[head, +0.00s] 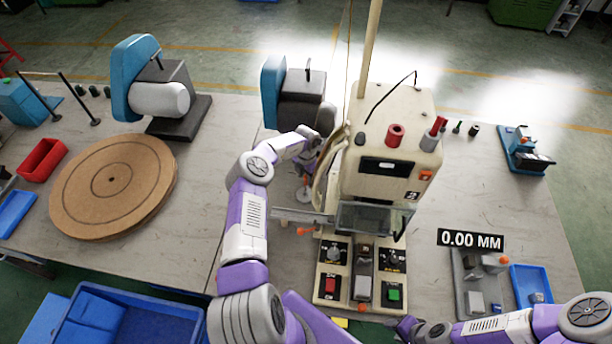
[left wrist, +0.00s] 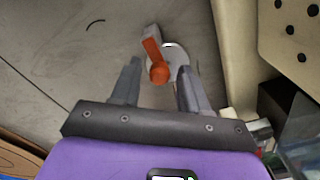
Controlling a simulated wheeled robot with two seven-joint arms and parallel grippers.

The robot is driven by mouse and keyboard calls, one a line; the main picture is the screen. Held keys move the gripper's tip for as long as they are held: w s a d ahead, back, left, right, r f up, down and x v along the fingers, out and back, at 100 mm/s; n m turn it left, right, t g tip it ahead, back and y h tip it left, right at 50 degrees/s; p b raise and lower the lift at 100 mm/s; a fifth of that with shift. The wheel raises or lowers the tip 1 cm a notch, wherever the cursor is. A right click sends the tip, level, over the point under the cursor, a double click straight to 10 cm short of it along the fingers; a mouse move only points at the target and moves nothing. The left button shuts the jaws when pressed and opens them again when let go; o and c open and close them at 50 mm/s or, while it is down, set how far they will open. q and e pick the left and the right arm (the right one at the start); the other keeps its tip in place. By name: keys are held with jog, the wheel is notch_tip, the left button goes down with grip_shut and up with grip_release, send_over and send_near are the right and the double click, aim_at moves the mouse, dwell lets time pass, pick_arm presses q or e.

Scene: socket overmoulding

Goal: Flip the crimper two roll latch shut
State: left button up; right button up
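The crimper with the label 2 (head: 412,195) is a cream machine in the middle of the head view. In the left wrist view the latch (left wrist: 158,72) is an orange lever with a round knob and a grey end, beside a pale round disc (left wrist: 181,62). My left gripper (left wrist: 160,78) is open, its two grey fingers apart on either side of the orange knob. No contact is visible. In the head view my left gripper (head: 308,168) is left of the crimper, partly hidden by my wrist. My right gripper (head: 406,326) is low at the bottom edge; its fingers are unclear.
The crimper's cream side wall (left wrist: 285,40) stands close to the right of my left gripper. A clear guard (head: 372,218) and a control panel (head: 362,272) are at its front. A blue-and-grey machine (head: 296,98) stands behind. Bare table (left wrist: 50,40) lies left of the latch.

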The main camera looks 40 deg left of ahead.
aim_at(306, 176)
pick_arm(q)
notch_tip(306, 176, up, 8)
jog(key=shift+f, duration=0.2)
dwell(0.5)
jog(key=shift+f, duration=0.1)
notch_tip(306, 176, down, 8)
jog(key=shift+r, duration=0.25)
jog(key=shift+s+a+m, duration=0.1)
jog(key=shift+a+m, duration=0.15)
jog(key=shift+m, duration=0.65)
